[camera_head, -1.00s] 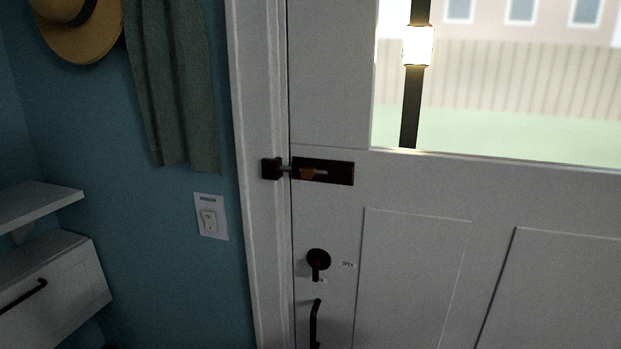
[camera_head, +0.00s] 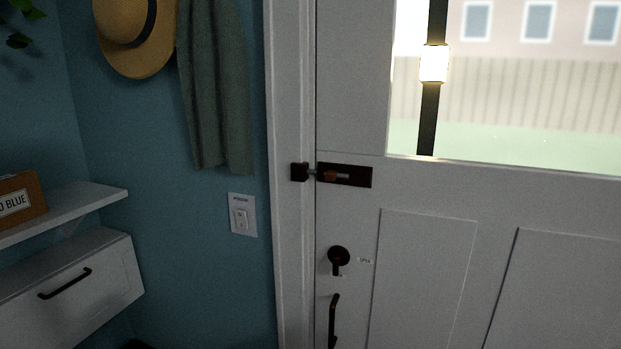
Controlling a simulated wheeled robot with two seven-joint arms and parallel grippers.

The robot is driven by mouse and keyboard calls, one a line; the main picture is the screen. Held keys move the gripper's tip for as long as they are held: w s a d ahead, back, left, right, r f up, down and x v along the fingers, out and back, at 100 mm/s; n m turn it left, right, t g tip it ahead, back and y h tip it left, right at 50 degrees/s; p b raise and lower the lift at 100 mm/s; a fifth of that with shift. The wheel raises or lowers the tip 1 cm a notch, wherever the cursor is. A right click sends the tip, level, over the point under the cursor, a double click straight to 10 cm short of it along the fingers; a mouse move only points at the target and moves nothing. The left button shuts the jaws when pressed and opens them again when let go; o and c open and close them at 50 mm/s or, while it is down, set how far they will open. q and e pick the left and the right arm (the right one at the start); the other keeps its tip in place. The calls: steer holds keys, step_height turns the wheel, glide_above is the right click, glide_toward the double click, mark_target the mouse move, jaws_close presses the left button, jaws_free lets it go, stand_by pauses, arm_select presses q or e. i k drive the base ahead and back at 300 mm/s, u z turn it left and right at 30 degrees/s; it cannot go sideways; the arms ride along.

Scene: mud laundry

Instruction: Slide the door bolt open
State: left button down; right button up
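The door bolt (camera_head: 343,175) is a dark plate with a small brownish knob, fixed on the left edge of the white door (camera_head: 440,185). Its metal rod spans the gap to a dark catch (camera_head: 299,172) on the door frame, and its tip appears to enter the catch. The door looks closed. Neither of my grippers is in view.
Below the bolt are a dark round turn latch (camera_head: 338,257) and a door handle (camera_head: 334,320). To the left are a light switch (camera_head: 242,214), a hanging green cloth (camera_head: 215,90), a straw hat (camera_head: 135,40), a shelf (camera_head: 75,212) and a white cabinet (camera_head: 75,290).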

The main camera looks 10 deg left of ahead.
mark_target(330, 176)
steer(key=k, duration=0.2)
steer(key=u, duration=0.85)
steer(key=i, duration=0.65)
steer(key=z, duration=0.95)
